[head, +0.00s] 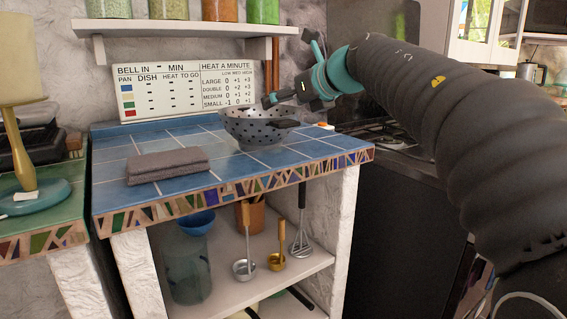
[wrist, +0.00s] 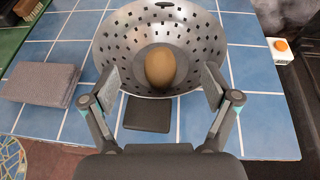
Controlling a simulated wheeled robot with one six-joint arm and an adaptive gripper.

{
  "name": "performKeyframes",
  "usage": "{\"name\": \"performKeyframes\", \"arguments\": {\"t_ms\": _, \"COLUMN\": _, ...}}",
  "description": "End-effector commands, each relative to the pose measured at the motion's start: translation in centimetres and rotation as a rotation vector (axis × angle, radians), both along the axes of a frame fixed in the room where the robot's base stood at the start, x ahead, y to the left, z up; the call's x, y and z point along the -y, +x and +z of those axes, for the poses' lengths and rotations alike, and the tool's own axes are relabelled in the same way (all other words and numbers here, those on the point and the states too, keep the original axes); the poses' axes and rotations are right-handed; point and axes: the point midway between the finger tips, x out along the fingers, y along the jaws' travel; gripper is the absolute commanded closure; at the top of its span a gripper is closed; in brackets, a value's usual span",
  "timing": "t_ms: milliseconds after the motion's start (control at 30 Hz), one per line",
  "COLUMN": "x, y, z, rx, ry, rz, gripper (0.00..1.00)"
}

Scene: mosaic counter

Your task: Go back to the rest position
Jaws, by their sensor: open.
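My gripper (head: 284,94) is above the counter at the right side of a grey metal colander with dark holes (head: 258,127). In the wrist view my gripper (wrist: 160,88) is open, its two fingers spread above the near part of the colander (wrist: 112,48). A brown egg-shaped item (wrist: 160,68) lies in the bottom of the colander and shows between the fingers. Nothing is held. Whether the fingers touch the colander cannot be told.
The blue tiled counter (head: 110,160) has a mosaic edge. A folded grey cloth (head: 168,164) lies at its left. A dark flat square (wrist: 148,114) lies in front of the colander. A small white box with an orange top (wrist: 281,48) stands right. A sign (head: 185,88) stands behind.

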Motion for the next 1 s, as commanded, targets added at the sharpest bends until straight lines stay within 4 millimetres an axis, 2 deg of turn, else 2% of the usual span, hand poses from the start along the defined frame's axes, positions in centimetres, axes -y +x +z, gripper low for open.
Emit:
{"name": "performKeyframes", "arguments": {"t_ms": 100, "x": 1.3, "y": -1.5, "z": 0.9, "rx": 0.002, "ry": -0.001, "rz": -0.001, "gripper": 0.13}}
{"name": "performKeyframes", "arguments": {"t_ms": 300, "x": 2.5, "y": -3.0, "z": 1.6, "rx": 0.000, "ry": 0.000, "rz": 0.000, "gripper": 0.13}}
{"name": "performKeyframes", "arguments": {"t_ms": 433, "x": 2.7, "y": -3.2, "z": 1.8, "rx": -0.013, "ry": 0.020, "rz": -0.014, "gripper": 0.13}}
{"name": "performKeyframes", "arguments": {"t_ms": 533, "x": 3.3, "y": -2.3, "z": 3.0, "rx": 0.003, "ry": 0.094, "rz": -0.082, "gripper": 0.13}}
{"name": "performKeyframes", "arguments": {"t_ms": 600, "x": 3.6, "y": -1.3, "z": 4.4, "rx": 0.016, "ry": 0.210, "rz": -0.141, "gripper": 0.13}}
{"name": "performKeyframes", "arguments": {"t_ms": 733, "x": 5.1, "y": 1.0, "z": 5.5, "rx": -0.005, "ry": 0.525, "rz": -0.292, "gripper": 0.13}}
{"name": "performKeyframes", "arguments": {"t_ms": 867, "x": 8.1, "y": 2.1, "z": 5.3, "rx": -0.051, "ry": 0.866, "rz": -0.468, "gripper": 0.13}}
{"name": "performKeyframes", "arguments": {"t_ms": 1000, "x": 12.5, "y": 1.9, "z": 3.4, "rx": -0.118, "ry": 1.227, "rz": -0.682, "gripper": 0.13}}
